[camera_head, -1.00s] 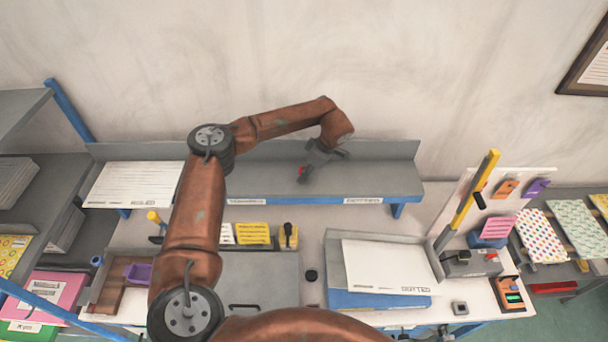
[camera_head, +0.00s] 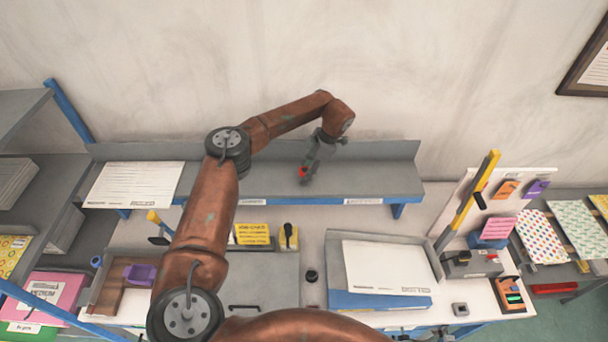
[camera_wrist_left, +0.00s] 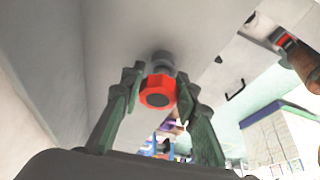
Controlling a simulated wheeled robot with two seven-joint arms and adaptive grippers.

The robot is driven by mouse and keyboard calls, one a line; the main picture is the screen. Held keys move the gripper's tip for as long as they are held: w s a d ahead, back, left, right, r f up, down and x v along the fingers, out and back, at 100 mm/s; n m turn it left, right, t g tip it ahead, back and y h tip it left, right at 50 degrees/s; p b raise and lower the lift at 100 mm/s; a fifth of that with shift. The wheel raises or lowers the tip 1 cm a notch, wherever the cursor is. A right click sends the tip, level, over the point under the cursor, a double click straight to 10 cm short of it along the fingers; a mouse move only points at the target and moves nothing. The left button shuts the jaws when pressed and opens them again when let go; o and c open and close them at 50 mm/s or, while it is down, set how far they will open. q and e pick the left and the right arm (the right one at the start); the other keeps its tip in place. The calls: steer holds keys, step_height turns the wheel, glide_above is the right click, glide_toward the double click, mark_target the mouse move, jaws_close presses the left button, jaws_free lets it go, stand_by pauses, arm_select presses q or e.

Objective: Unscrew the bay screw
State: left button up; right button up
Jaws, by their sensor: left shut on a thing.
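The bay screw has a red lobed knob (camera_head: 303,171) and sits on the grey shelf (camera_head: 250,183) against the wall. In the left wrist view the red knob (camera_wrist_left: 158,90) is between my two green-grey fingers, with a grey shank or collar behind it. My left gripper (camera_head: 306,173) reaches down to the knob from the wall side and is shut on it; the fingers hide part of it in the head view. The left wrist view shows the gripper (camera_wrist_left: 160,98) from behind. My right gripper is not recognisable in either view.
A paper sheet (camera_head: 133,184) lies on the shelf's left end. The shelf right of the gripper is clear.

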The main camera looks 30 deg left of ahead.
arm_select(q)
steer(key=shift+f+n, duration=0.1)
steer(key=shift+n, duration=0.3)
steer(key=n+g+h, duration=0.1)
steer(key=n, duration=0.2)
steer(key=o, duration=1.2)
steer(key=shift+o, duration=0.2)
steer(key=shift+r+p, duration=1.6)
steer(key=shift+r, duration=1)
